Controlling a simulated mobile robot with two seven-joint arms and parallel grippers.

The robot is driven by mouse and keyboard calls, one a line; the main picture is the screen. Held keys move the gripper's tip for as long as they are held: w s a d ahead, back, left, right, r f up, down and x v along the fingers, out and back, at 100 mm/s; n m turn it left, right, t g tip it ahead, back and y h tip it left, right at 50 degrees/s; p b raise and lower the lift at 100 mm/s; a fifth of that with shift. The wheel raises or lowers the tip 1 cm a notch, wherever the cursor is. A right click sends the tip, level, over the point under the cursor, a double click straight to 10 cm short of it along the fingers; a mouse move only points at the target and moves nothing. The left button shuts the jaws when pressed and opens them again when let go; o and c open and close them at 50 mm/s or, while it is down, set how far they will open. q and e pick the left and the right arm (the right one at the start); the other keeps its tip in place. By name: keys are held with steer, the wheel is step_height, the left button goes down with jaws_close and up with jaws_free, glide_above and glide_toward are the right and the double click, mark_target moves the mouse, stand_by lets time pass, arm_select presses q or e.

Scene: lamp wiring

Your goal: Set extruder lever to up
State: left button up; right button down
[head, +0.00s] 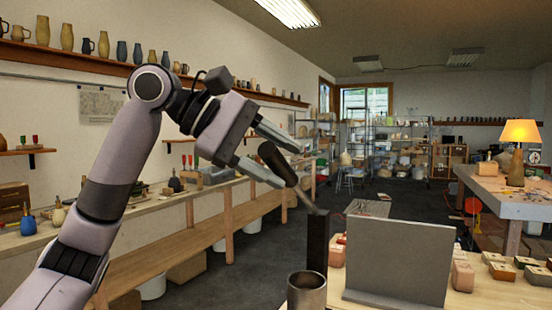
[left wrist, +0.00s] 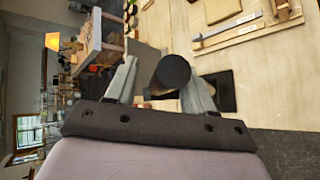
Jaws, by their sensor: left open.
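The extruder lever (head: 277,163) has a thick dark grip and a thin metal rod. It slants up and to the left from the top of a dark upright post (head: 318,245). My left gripper (head: 281,162) is open, with one finger on each side of the lever's grip. In the left wrist view the round dark end of the lever (left wrist: 172,70) shows between the two fingers of my left gripper (left wrist: 161,78). I cannot tell whether either finger touches the grip. My right gripper is in neither view.
A grey metal cylinder (head: 307,291) stands in front of the post. A grey upright panel (head: 398,258) stands to its right on the light wooden table. Several small blocks (head: 463,277) lie farther right. A long shelf bench (head: 180,240) runs along the left wall.

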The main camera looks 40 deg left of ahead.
arm_select(q)
steer(key=v, duration=0.7)
steer(key=shift+r, duration=0.1)
stand_by(0.5)
